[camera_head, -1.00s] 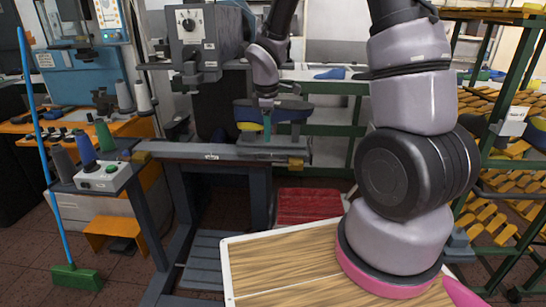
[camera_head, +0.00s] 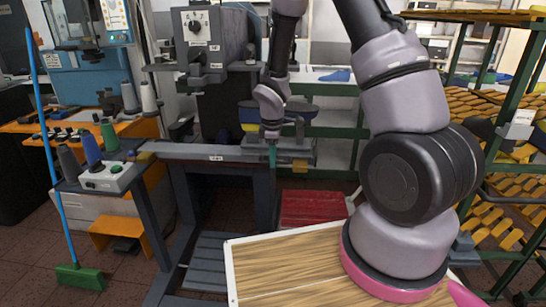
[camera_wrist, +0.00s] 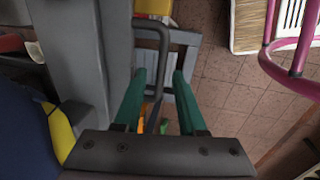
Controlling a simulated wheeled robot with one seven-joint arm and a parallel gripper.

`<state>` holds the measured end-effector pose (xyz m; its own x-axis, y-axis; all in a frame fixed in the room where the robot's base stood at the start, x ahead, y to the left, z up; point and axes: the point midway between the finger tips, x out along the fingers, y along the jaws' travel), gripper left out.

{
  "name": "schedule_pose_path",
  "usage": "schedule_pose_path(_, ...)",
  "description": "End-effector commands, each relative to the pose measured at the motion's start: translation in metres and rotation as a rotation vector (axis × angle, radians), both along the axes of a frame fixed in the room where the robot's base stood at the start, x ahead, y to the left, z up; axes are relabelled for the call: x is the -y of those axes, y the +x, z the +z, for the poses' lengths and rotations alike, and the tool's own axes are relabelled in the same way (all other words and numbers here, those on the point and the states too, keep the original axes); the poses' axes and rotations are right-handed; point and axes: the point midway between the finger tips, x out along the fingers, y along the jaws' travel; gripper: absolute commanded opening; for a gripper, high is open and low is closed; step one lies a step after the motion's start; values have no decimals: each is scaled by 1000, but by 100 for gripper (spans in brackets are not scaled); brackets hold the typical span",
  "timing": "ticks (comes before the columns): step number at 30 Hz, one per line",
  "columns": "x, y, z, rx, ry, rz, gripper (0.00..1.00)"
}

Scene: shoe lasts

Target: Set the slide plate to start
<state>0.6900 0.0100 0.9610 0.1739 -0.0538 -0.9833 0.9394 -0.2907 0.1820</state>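The slide plate is probably the long grey bar (camera_head: 215,152) with a small white label, lying across the machine bench; its dark grey side also shows in the wrist view (camera_wrist: 110,45). A dark grey bent handle bar (camera_wrist: 149,23) stands out from it. My gripper (camera_head: 272,160) hangs at the front edge near the bar's right end. In the wrist view my gripper's two green fingers (camera_wrist: 160,85) are apart, with the handle bar seen between them. I cannot tell whether they touch it.
A blue and yellow shoe last (camera_head: 250,116) sits on the machine behind my gripper. A red crate (camera_head: 312,207) and a wooden-topped surface (camera_head: 285,268) lie below. A control box (camera_head: 107,176) stands at left, and a rack of yellow lasts (camera_head: 495,110) at right.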

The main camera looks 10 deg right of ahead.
Motion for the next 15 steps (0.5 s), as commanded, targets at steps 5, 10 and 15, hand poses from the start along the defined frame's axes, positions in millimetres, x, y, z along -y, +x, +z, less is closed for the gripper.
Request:
schedule_pose_path(5, 0, 0, 0, 0, 0, 0, 0)
schedule_pose_path(10, 0, 0, 0, 0, 0, 0, 0)
schedule_pose_path(15, 0, 0, 0, 0, 0, 0, 0)
